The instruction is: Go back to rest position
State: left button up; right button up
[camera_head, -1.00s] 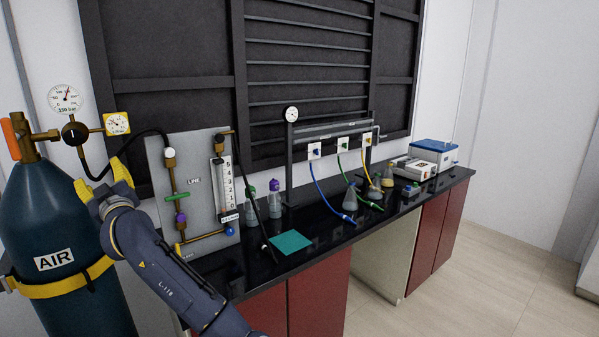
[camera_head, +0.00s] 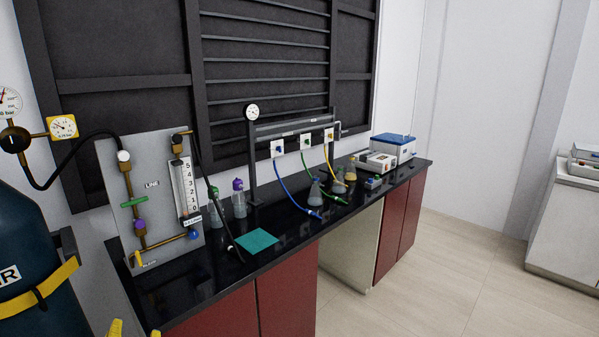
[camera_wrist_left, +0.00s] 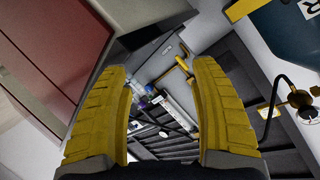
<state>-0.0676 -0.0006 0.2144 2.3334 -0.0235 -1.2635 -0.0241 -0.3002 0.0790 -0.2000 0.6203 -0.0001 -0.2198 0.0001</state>
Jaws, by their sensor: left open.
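My left gripper (camera_head: 135,331) shows only as two yellow fingertips at the bottom edge of the head view, in front of the red cabinets and right of the gas cylinder. In the left wrist view my left gripper (camera_wrist_left: 157,75) has its two yellow fingers spread wide with nothing between them. Beyond the fingers are the bench items, tilted in that view and at a distance. My left arm is otherwise out of the head view. My right gripper is in neither view.
The dark AIR cylinder (camera_head: 30,255) with its yellow strap stands at the left. A flow panel (camera_head: 150,195), a teal mat (camera_head: 257,240), flasks (camera_head: 315,192) and a blue-topped device (camera_head: 393,146) are on the black bench. The floor (camera_head: 450,275) at the right is clear.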

pick_arm(q)
jog(key=s+d+f+m+g+h, duration=0.1)
jog(key=s+d+f+m+g, duration=0.1)
jog(key=s+d+f, duration=0.4)
jog(key=s+d+f+m+g+h, duration=0.15)
jog(key=s+f, duration=0.25)
jog(key=s, duration=0.5)
jog(key=s+d+f+m+g+h, duration=0.1)
jog(key=s+d+f+m+g, duration=0.15)
jog(key=s+f, duration=0.4)
jog(key=s+d+f+g+h, duration=0.1)
jog(key=s+d+f, duration=0.15)
jog(key=f, duration=1.35)
jog(key=s+d+f+g+h, duration=0.15)
jog(key=d+f, duration=0.25)
jog(key=f, duration=1.1)
jog(key=s+f+n+g+h, duration=0.1)
jog(key=s+f+n+g, duration=0.1)
jog(key=s+f, duration=1.8)
jog(key=shift+s+a+n+h, duration=0.15)
jog(key=shift+s+n+h, duration=0.2)
jog(key=shift+n, duration=0.45)
